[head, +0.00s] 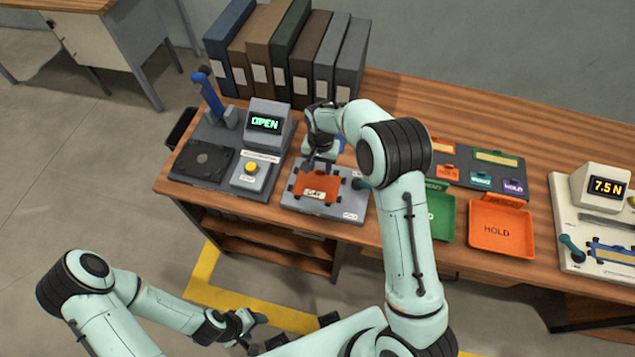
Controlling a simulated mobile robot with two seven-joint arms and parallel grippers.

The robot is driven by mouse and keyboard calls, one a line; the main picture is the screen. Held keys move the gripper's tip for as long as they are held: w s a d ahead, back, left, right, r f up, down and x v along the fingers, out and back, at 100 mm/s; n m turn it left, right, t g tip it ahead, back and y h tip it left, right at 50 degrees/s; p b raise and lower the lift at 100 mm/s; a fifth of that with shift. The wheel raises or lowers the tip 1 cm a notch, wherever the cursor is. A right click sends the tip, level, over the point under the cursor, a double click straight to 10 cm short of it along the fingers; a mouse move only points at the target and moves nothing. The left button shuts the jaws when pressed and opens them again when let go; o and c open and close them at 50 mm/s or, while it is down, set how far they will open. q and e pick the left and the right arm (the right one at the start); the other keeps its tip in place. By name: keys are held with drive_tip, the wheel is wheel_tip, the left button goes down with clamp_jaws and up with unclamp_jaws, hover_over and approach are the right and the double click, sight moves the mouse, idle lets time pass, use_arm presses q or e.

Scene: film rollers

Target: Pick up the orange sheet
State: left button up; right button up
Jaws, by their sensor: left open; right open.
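The orange sheet (311,184) lies on a grey plate fixture (345,207) on the table, with dark corner pieces around it and a small white label near its front edge. My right gripper (318,163) is open and points down at the back edge of the sheet. The gripper and wrist hide part of that edge, and I cannot tell whether the fingers touch it. My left gripper (252,326) is open and empty, low in front of the table and well away from the sheet.
Left of the fixture is a device with an "OPEN" display (265,122) and a yellow button. Binders (290,50) stand behind. To the right are a green tray (440,214), an orange "HOLD" tray (502,204) and a "7.5 N" device (598,188).

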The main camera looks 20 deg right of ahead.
sight(320, 171)
drive_tip(key=shift+f, duration=0.95)
clamp_jaws()
drive_tip(key=shift+r, duration=0.1)
use_arm(q)
drive_tip(key=shift+w+r+p, duration=0.75)
drive_tip(key=shift+w+r, duration=0.15)
drive_tip(key=shift+r, duration=0.1)
use_arm(e)
wheel_tip(320, 171, up, 20)
